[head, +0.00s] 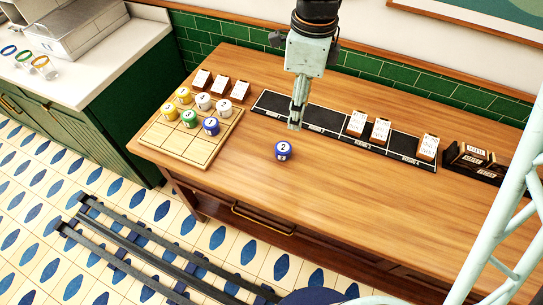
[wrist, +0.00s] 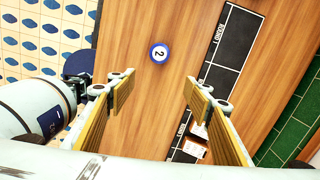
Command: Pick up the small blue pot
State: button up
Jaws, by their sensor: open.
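A small blue pot (head: 283,151) with a white top marked 2 stands upright and alone on the wooden counter. It also shows in the wrist view (wrist: 159,52), above the gap between my fingers. My gripper (head: 295,122) hangs over the counter, pointing down, close to the pot but apart from it. In the wrist view my gripper (wrist: 157,88) is open, with nothing between its yellow-padded fingers. A second blue pot (head: 211,126) stands on the wooden grid board (head: 172,148) at the left.
The board also holds yellow, white and green pots. A black strip (head: 327,121) with several white cards lies behind the blue pot. Small card stands (head: 220,85) are at the back left, dark boxes (head: 470,156) at the right. The counter's front is clear (head: 350,210).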

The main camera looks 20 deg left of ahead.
jog(key=m, duration=0.1)
send_over(284, 147)
notch_tip(284, 147, down, 5)
jog(key=shift+a+f, duration=0.1)
jog(key=shift+a, duration=0.05)
jog(key=shift+f, duration=0.1)
jog(key=shift+f+b, duration=0.45)
jog(key=shift+f, duration=3.75)
jog(key=shift+s+f, duration=0.1)
jog(key=shift+f, duration=2.5)
jog(key=shift+c, duration=0.9)
jog(key=c, duration=0.8)
